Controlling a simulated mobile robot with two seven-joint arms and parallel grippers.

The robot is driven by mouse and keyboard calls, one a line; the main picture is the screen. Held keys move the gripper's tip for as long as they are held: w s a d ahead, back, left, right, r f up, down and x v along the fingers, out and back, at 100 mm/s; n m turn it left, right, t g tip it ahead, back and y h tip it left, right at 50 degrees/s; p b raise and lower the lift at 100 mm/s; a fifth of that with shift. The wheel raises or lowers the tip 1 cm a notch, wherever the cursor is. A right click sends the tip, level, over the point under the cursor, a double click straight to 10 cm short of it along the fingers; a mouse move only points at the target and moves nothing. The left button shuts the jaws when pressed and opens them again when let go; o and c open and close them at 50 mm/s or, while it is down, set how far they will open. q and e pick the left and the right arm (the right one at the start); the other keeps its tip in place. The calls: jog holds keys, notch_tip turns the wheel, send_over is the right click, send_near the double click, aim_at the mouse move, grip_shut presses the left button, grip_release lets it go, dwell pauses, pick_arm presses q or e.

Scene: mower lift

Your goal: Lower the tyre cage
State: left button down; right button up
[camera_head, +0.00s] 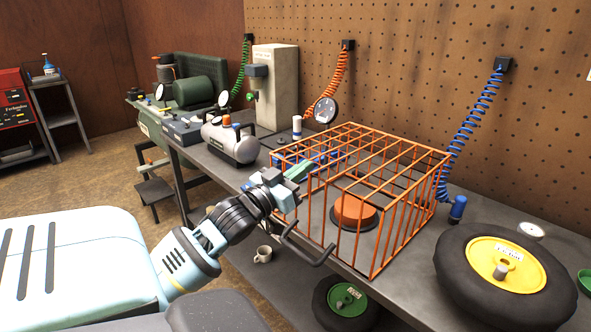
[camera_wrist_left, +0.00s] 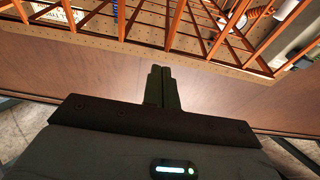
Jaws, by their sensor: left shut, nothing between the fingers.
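The tyre cage (camera_head: 405,205) is an orange wire-bar box on the workbench, close to its front edge. An orange round block on a dark base (camera_head: 355,210) shows through its bars. I cannot tell whether the cage's lower edge rests fully on the bench. My left gripper (camera_head: 290,197) is at the cage's front left side. In the left wrist view its dark fingers (camera_wrist_left: 161,87) are together with nothing between them, and the orange bars (camera_wrist_left: 190,30) cross beyond them. A black bent bar (camera_head: 306,250) is just below the gripper, in front of the cage. My right gripper is not in view.
A black tyre with a yellow hub (camera_head: 500,268) lies right of the cage on the bench (camera_head: 235,178). A blue coiled hose (camera_head: 465,130) hangs behind. A small compressor (camera_head: 232,138) stands left. A mug (camera_head: 263,254) and green-hubbed wheel (camera_head: 345,298) are below the bench top.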

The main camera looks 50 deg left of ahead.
pick_arm(q)
jog(key=v, duration=0.9)
jog(key=shift+s+r+b, duration=0.3)
jog(key=shift+s+b, duration=0.15)
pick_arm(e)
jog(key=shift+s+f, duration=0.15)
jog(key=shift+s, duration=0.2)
pick_arm(q)
jog(key=shift+d, duration=0.15)
jog(key=s+d+f+g+h+p, duration=0.1)
jog(key=s+d+f+g+p, duration=0.2)
jog(key=f, duration=0.7)
jog(key=s+d+f+g+p, duration=0.1)
jog(key=s+d+f+g, duration=0.3)
jog(key=f, duration=0.6)
jog(key=s+d+f+m+g+h+p, duration=0.1)
jog(key=s+d+f+g, duration=0.1)
jog(key=s+d+f, duration=0.4)
jog(key=s+d+f+m+g+h+p, duration=0.2)
jog(key=s+d+f, duration=0.5)
jog(key=d, duration=0.9)
jog(key=shift+s+f+g, duration=0.25)
jog(key=shift+s+g, duration=0.05)
jog(key=shift+s, duration=0.75)
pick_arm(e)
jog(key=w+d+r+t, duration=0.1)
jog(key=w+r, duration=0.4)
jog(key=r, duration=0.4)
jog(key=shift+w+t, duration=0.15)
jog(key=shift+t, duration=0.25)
